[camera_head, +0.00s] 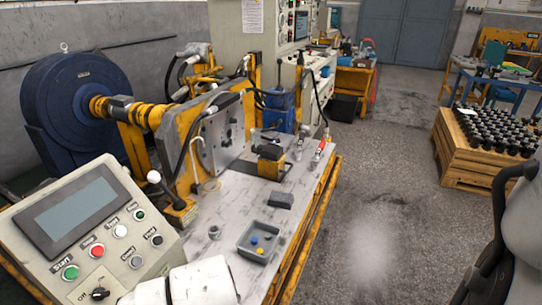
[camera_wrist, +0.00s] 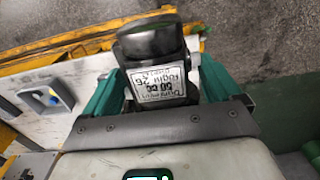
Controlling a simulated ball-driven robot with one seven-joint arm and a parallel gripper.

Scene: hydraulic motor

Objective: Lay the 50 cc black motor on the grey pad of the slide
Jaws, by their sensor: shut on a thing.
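A black motor (camera_wrist: 152,45) is held between the green fingers of my gripper (camera_wrist: 158,85) in the wrist view. Its white label, upside down in this view, reads 50 cc. The motor's rounded dark end points away from the wrist. My gripper and the held motor do not show in the head view. In the head view a dark block-like part (camera_head: 270,152) sits on the bench in front of the upright metal plate (camera_head: 222,138), in the slide area. I cannot clearly make out the grey pad there.
A grey tray (camera_head: 245,252) with blue and yellow pieces lies on the bench (camera_head: 222,215); it also shows in the wrist view (camera_wrist: 66,93). A small dark grey block (camera_head: 281,200) lies behind it. A control box (camera_head: 92,235) stands left. A wooden crate (camera_head: 465,165) holds many black parts.

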